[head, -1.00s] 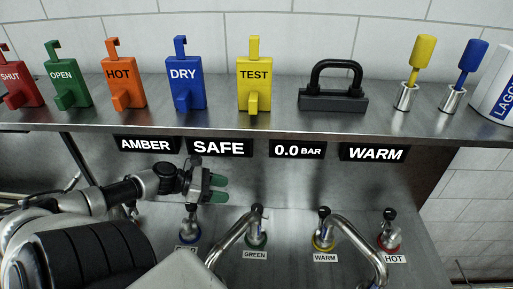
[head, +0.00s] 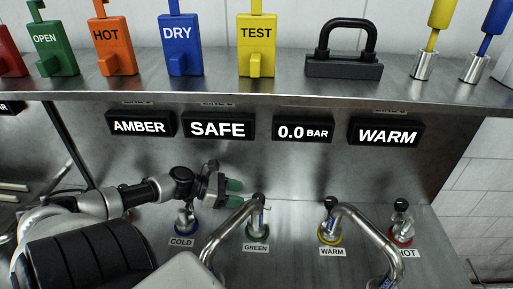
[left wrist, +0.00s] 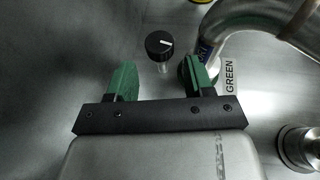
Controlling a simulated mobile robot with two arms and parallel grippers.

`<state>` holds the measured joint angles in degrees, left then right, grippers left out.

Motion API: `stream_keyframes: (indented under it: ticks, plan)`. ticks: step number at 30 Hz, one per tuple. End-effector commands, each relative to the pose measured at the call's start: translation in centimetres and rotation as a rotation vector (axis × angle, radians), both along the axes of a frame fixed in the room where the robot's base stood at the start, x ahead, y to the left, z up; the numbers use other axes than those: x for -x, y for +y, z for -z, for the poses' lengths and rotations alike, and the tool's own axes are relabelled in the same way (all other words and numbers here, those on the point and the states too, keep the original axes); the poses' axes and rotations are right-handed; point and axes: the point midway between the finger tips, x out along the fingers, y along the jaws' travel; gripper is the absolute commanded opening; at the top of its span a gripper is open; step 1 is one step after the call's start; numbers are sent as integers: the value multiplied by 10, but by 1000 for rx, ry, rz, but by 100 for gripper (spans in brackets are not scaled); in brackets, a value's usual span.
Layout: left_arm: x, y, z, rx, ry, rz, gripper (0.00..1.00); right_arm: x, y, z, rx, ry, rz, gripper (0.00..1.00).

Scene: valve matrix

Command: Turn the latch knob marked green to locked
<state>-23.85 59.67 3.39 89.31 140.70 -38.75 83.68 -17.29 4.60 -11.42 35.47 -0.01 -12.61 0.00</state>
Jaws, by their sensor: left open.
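The black latch knob (head: 258,197) of the green-marked station stands behind the steel pipe there, above the GREEN label (head: 256,247) and a green base ring (head: 257,234). In the left wrist view the round knob (left wrist: 160,44) shows a white pointer line lying nearly sideways, on a thin metal stem. My left gripper (head: 233,193) is open, with green fingers, just left of the knob in the head view. In the left wrist view the knob appears beyond and between the fingertips (left wrist: 158,72), apart from both. My right gripper is not in view.
The curved pipe (head: 225,228) passes close to my left gripper's right finger in the wrist view. Similar stations stand at COLD (head: 182,242), WARM (head: 332,252) and HOT. Displays AMBER, SAFE (head: 217,128), 0.0 BAR and WARM hang under a shelf (head: 300,93).

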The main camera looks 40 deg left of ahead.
Motion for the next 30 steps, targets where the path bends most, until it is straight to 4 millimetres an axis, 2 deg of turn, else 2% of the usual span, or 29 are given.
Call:
stream_keyframes:
  ticks: [6, 12, 25, 30]
  plan:
    - [-27, -21, 12, 2, -4, -1, 52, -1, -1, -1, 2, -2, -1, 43]
    - [-42, -34, 22, 2, -1, -3, 52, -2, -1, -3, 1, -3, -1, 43]
    - [-48, -39, 26, 0, 1, 0, 52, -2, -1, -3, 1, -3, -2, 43]
    - [-48, -39, 26, 0, 1, 0, 28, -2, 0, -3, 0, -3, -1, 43]
